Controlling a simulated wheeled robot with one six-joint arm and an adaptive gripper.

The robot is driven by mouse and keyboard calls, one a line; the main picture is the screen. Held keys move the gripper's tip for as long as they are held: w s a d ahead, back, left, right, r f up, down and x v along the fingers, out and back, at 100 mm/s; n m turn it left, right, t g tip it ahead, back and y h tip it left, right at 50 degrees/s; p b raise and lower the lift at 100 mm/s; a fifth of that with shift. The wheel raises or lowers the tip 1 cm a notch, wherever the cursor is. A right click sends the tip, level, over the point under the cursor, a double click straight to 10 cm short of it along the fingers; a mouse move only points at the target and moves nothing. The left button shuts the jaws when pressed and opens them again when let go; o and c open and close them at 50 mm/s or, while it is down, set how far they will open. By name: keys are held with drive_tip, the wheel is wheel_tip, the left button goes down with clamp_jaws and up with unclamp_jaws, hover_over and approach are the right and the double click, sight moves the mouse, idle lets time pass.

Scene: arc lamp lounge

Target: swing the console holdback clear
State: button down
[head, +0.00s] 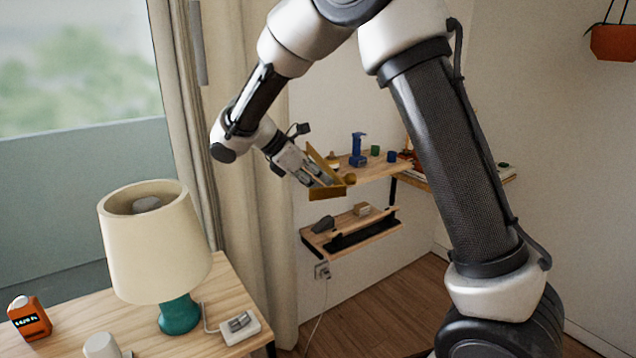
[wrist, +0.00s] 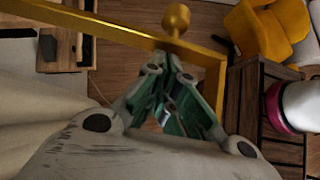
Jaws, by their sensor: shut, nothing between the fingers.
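The console holdback is a brass bar with a bent end and a round knob. In the head view the holdback (head: 327,193) sits at the left end of the wall shelf, with its knob (head: 350,179) on the right. In the wrist view the holdback (wrist: 120,33) crosses the top and turns down at the right, its knob above my fingertips. My gripper (head: 314,176) is shut and empty, its fingers within the bend of the bar. In the wrist view my gripper (wrist: 171,62) lies just below the bar; I cannot tell whether it touches.
The upper wall shelf (head: 375,172) holds small blue and green items. A lower shelf (head: 350,228) is below it. A beige curtain (head: 245,225) hangs at the left. A lamp (head: 155,245) stands on the near wooden table (head: 225,275). A yellow chair (wrist: 262,35) shows in the wrist view.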

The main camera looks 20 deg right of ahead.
drive_tip(key=d+n+t, duration=0.2)
drive_tip(key=d+n, duration=0.1)
drive_tip(key=d, duration=0.9)
drive_tip(key=shift+w+d+n+t, duration=0.25)
drive_tip(key=shift+w+n+t, duration=0.15)
